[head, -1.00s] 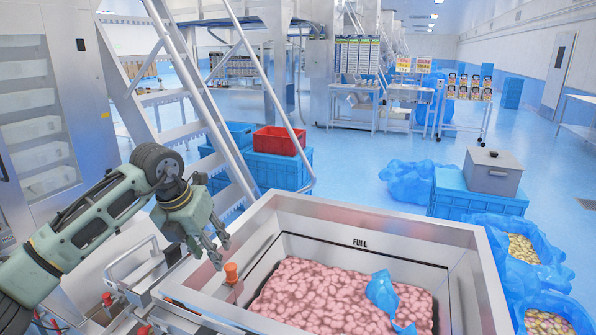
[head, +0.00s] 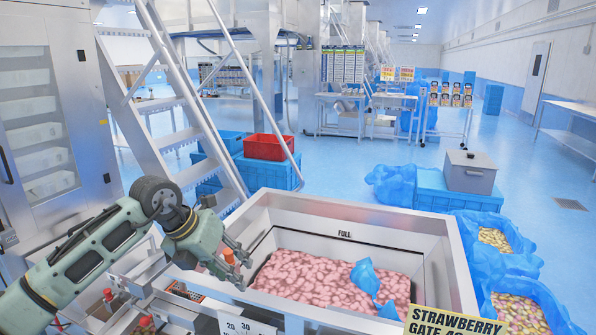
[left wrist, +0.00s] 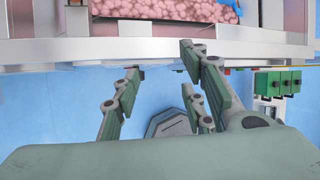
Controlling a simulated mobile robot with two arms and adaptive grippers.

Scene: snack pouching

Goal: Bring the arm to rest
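My left gripper (head: 236,264) reaches in from the left and hangs beside the near left corner of the steel hopper (head: 262,205). Its fingers are spread, and the left wrist view shows the open gripper (left wrist: 165,78) with nothing between the fingers. An orange knob (head: 229,256) appears behind or between the fingers in the head view; I cannot tell whether they touch it. My right arm and gripper are not in view.
The hopper holds pink lumps (head: 310,280) and a blue plastic scrap (head: 366,278). A "STRAWBERRY" sign (head: 452,322) is at its front. A metal stair (head: 165,100), a red crate (head: 270,147) and lined bins (head: 497,240) stand around it.

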